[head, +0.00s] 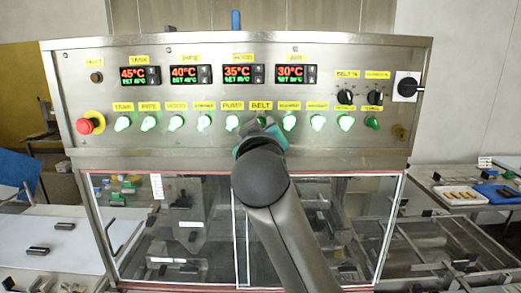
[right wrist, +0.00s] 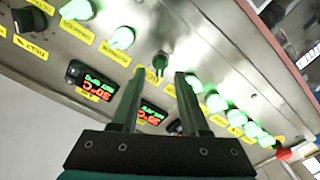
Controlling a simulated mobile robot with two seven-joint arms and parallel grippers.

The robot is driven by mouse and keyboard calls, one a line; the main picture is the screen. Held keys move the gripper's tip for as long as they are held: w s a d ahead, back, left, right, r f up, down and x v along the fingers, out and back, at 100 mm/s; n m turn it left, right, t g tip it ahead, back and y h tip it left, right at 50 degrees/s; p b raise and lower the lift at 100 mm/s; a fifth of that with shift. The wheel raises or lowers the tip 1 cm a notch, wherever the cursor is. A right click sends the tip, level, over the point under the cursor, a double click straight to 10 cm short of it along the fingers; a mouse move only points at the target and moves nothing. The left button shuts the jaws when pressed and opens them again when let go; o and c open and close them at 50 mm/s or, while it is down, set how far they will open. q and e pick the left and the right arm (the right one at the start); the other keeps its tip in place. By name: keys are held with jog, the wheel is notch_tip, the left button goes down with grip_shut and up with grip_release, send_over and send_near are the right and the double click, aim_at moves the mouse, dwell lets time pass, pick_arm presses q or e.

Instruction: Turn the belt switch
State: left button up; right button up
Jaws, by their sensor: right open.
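The belt switch (head: 262,121) is a small knob under the yellow BELT label (head: 261,105) in the panel's switch row. In the right wrist view the belt switch (right wrist: 160,61) looks darker than the brightly lit knobs on either side. My right gripper (head: 262,134) is in front of it in the head view, and my wrist partly hides it. In the right wrist view my right gripper (right wrist: 160,72) is open, its two fingers on either side of the knob's line. I cannot tell whether they touch it. My left gripper is not in view.
Lit neighbouring knobs, the pump switch (head: 232,123) and another knob (head: 289,121), stand close on both sides. Temperature displays (head: 240,74) sit above. A red stop button (head: 85,126) is at far left and a black rotary switch (head: 407,87) at right. Glazed doors (head: 180,230) lie below.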

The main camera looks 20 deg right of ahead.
jog(key=b+v, duration=0.2)
jog(key=v, duration=1)
